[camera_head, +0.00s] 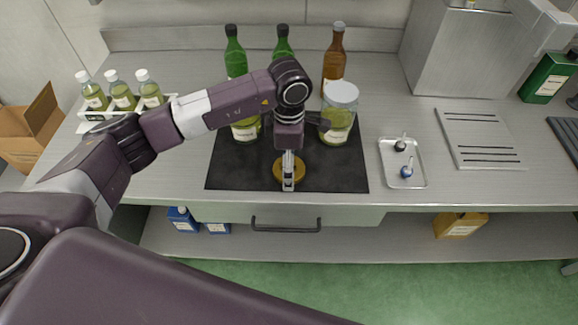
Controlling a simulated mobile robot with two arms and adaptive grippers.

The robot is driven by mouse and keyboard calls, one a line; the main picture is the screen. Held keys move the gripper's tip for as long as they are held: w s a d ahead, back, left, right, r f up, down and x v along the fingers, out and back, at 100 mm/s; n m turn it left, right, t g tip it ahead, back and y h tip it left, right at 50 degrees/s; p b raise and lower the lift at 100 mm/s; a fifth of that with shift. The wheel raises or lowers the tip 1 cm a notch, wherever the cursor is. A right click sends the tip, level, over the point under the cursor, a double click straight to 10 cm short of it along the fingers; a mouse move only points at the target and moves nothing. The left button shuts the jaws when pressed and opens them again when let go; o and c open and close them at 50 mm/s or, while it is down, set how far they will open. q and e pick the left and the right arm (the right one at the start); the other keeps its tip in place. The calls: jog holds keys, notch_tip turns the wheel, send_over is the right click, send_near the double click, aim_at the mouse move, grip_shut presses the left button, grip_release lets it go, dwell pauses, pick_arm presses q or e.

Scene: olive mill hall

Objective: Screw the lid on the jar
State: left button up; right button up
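A glass jar (337,130) with a white label and greenish contents stands at the right of a black mat (235,175); its pale top looks like clear glass, and I cannot tell whether it is open. A round gold lid (278,171) lies at the mat's front middle. My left gripper (288,185) points down right over the lid and partly covers it. Its fingers look close together from this angle, and whether they grip the lid is unclear. A second jar (245,131) with a label stands behind my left arm, mostly hidden. My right gripper is not in view.
Green bottles (235,55) and a brown bottle (334,60) stand behind the mat. Several small bottles sit in a rack (100,115) at the left. A metal tray (404,180) with two small stoppers and a slotted plate (480,140) lie to the right.

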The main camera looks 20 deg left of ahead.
pick_arm(q)
jog(key=c, duration=1.1)
jog(key=shift+o, duration=0.2)
jog(key=shift+r, duration=0.1)
jog(key=shift+r, duration=0.5)
notch_tip(320, 180, up, 19)
jog(key=b, duration=0.4)
jog(key=shift+f, duration=0.1)
